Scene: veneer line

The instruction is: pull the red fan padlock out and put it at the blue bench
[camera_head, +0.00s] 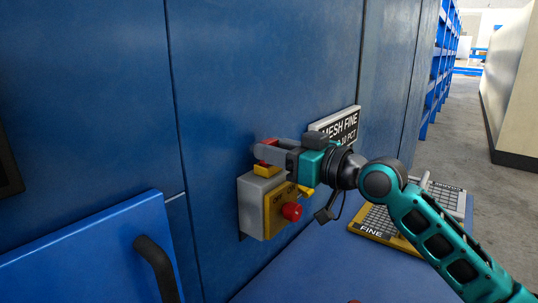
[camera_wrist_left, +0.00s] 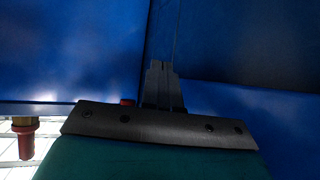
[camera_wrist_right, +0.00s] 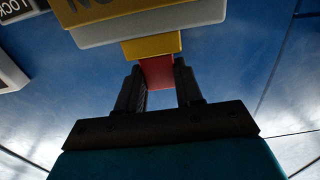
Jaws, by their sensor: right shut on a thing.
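The red padlock (camera_head: 264,161) is at the top of a grey switch box (camera_head: 252,208) with a yellow face and a red knob. It is mostly hidden by my right gripper (camera_head: 262,152) in the head view. In the right wrist view, the fingers of my right gripper (camera_wrist_right: 158,70) are shut on the red padlock (camera_wrist_right: 157,73), close against a yellow block (camera_wrist_right: 152,46) on the box side. My left gripper (camera_wrist_left: 163,82) shows only in the left wrist view, with its fingers together and nothing seen between them. A blue flat surface (camera_head: 290,272), possibly the bench, lies below the box.
A tall blue cabinet wall (camera_head: 250,80) stands right behind the box. A blue panel with a black handle (camera_head: 157,265) is at lower left. A sign (camera_head: 338,126) and a tray marked FINE (camera_head: 372,232) are near my right arm. An open aisle (camera_head: 450,130) runs at right.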

